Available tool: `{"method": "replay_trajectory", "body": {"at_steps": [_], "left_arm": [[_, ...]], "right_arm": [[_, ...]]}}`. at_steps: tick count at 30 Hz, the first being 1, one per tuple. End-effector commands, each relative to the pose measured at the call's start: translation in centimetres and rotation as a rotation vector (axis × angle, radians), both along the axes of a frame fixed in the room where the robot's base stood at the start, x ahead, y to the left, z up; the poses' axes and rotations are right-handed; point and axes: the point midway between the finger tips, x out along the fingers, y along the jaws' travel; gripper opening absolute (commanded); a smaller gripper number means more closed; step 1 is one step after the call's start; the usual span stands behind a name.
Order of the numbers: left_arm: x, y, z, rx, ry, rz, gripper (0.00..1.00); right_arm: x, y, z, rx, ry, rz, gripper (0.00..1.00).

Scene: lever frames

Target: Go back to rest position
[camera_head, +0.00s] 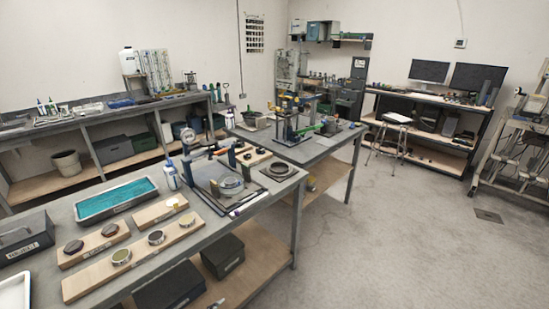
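Neither my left gripper nor my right gripper shows in the head view, and no part of my arms is visible. I cannot see whether either one is open or shut, or whether it holds anything. The near workbench (262,200) runs from the lower left toward the middle. A device with an upright post and a round metal part (230,186) stands on it, on a dark base plate.
The near bench also holds a teal-lined tray (116,198), wooden boards with round pieces (134,254), a white bottle (170,175) and a dark box (26,238) at left. A second bench (312,148) adjoins behind.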

Motion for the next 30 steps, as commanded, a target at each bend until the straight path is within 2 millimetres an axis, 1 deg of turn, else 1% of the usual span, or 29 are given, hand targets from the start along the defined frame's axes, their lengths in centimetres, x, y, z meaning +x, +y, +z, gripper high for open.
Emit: {"method": "replay_trajectory", "body": {"at_steps": [1,5,6,8,9,11,12,14,15,20,21,23,30], "left_arm": [[-1.6,0.6,-1.7,-0.01,0.046,0.036,0.77],[-5.6,2.2,-5.5,-0.034,0.162,0.136,0.77],[-6.8,2.6,-6.6,-0.041,0.197,0.164,0.77],[-8.8,3.3,-8.2,-0.051,0.248,0.208,0.77],[-10.2,3.7,-9.2,-0.057,0.283,0.238,0.77],[-12.3,4.3,-10.7,-0.066,0.334,0.281,0.77],[-13.7,4.6,-11.6,-0.071,0.368,0.309,0.77],[-16.0,5.1,-13.0,-0.078,0.418,0.351,0.77],[-17.5,5.3,-13.8,-0.084,0.451,0.379,0.77],[-23.7,6.4,-16.9,-0.1,0.582,0.488,0.77],[-25.3,6.6,-17.6,-0.103,0.615,0.516,0.77],[-27.8,6.8,-18.5,-0.109,0.663,0.555,0.77],[-37.8,7.4,-21.4,-0.125,0.852,0.714,0.77]], "right_arm": [[0.0,0.0,0.0,0.0,0.0,0.0,0.4],[0.0,0.0,0.0,0.0,0.0,0.0,0.4],[0.0,0.0,0.0,0.0,0.0,0.0,0.4],[0.0,0.0,0.0,0.0,0.0,0.0,0.4],[0.0,0.0,0.0,0.0,0.0,0.0,0.4],[0.0,0.0,0.0,0.0,0.0,0.0,0.4],[0.0,0.0,0.0,0.0,0.0,0.0,0.4],[0.0,0.0,0.0,0.0,0.0,0.0,0.4],[0.0,0.0,0.0,0.0,0.0,0.0,0.4],[-0.1,0.0,0.0,0.0,0.001,0.0,0.4],[-0.1,0.0,0.0,0.0,0.001,0.0,0.4],[-0.1,0.0,0.0,0.0,0.001,0.0,0.4],[-0.1,0.0,0.0,0.0,0.001,0.0,0.4]]}}
